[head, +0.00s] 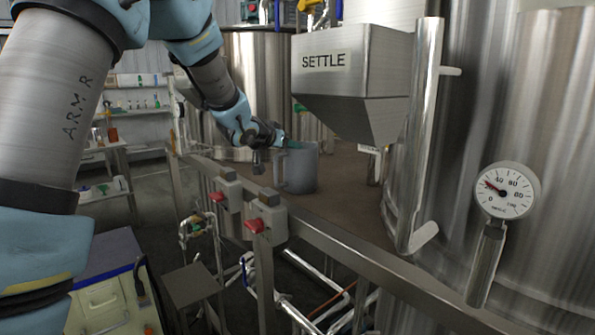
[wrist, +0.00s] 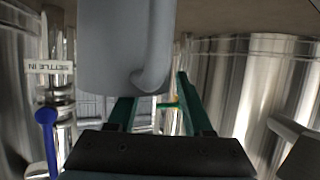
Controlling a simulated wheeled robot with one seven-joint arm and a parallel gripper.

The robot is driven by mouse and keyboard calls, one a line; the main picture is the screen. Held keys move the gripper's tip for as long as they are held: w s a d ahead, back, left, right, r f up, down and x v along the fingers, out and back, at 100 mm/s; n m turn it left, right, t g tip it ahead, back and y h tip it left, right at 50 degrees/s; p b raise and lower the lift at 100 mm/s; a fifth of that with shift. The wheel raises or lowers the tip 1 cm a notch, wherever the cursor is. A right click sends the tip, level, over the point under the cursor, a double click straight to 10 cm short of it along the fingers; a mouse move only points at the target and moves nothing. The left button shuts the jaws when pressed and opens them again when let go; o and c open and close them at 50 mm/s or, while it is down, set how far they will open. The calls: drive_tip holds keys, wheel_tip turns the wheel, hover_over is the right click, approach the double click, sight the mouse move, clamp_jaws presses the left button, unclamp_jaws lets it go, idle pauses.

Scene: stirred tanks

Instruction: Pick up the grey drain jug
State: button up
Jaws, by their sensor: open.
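The grey drain jug (head: 302,170) stands upright on the brown bench top (head: 340,190), below the SETTLE hopper. Its handle (head: 278,172) faces left, toward my arm. My gripper (head: 277,146) is at the handle side of the jug, near its upper part. In the wrist view the jug (wrist: 112,45) fills the upper middle, with its handle (wrist: 157,65) on its right side. The green fingers (wrist: 155,98) are spread apart, and the handle appears in line with the gap between them. The left fingertip is hidden by the jug. I cannot tell whether a finger touches it.
The steel SETTLE hopper (head: 352,75) overhangs the bench just right of the jug. A vertical steel pipe (head: 421,140) and a dial gauge (head: 506,191) are further right. Boxes with red switches (head: 266,215) line the bench's front edge. A large tank (head: 262,75) stands behind.

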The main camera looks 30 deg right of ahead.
clamp_jaws()
idle(0.3)
drive_tip(key=shift+a, duration=0.1)
idle(1.0)
